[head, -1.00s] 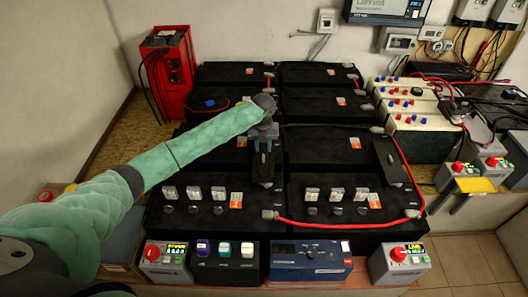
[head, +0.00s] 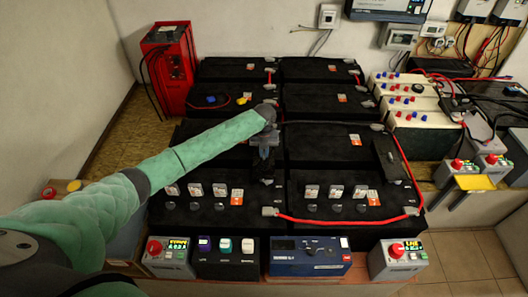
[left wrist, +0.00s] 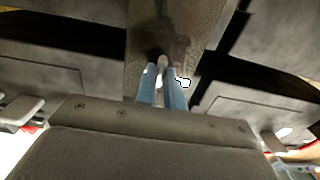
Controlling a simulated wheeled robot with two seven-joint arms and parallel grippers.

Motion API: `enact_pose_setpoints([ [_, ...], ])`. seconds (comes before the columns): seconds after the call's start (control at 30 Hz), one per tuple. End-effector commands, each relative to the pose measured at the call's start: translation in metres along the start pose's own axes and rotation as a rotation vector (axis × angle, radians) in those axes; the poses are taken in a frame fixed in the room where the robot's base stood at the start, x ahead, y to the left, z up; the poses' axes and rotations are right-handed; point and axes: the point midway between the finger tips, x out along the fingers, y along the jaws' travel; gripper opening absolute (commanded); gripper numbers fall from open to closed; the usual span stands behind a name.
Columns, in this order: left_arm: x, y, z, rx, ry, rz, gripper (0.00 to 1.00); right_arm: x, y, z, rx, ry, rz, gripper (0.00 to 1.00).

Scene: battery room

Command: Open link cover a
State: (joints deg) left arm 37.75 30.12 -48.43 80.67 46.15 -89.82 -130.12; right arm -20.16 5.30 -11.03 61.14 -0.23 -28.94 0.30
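Link cover a (head: 262,173) is a narrow dark plate at the gap between the two front black batteries, partly hidden by my left gripper. In the left wrist view the dark plate (left wrist: 185,28) fills the top middle, with a small pale knob (left wrist: 162,64) on it. My left gripper (head: 266,150) is over the cover. In the left wrist view its two blue fingers (left wrist: 163,82) are close together, one on each side of the knob, and look shut on it. I cannot tell whether the plate is raised. My right gripper is not in view.
A similar dark cover (head: 389,158) lies to the right, by a red cable (head: 345,221). Several upright tabs stand on the front batteries. A blue device (head: 310,258) and grey boxes line the front edge. A red unit (head: 167,68) stands at the back left.

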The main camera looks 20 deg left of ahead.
Motion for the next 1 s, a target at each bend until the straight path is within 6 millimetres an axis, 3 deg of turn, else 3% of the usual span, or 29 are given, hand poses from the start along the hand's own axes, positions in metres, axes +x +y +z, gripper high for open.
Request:
enact_pose_setpoints([
  [0.27, 0.000, 0.007, 0.001, -0.002, -0.001, 0.001, 0.00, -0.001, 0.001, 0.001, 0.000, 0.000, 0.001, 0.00],
  [0.7, 0.000, 0.089, 0.001, -0.003, -0.001, 0.004, 0.00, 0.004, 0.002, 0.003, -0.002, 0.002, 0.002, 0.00],
  [1.0, 0.000, 0.106, 0.001, -0.001, -0.001, 0.000, 0.00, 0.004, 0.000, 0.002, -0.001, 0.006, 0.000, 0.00],
])
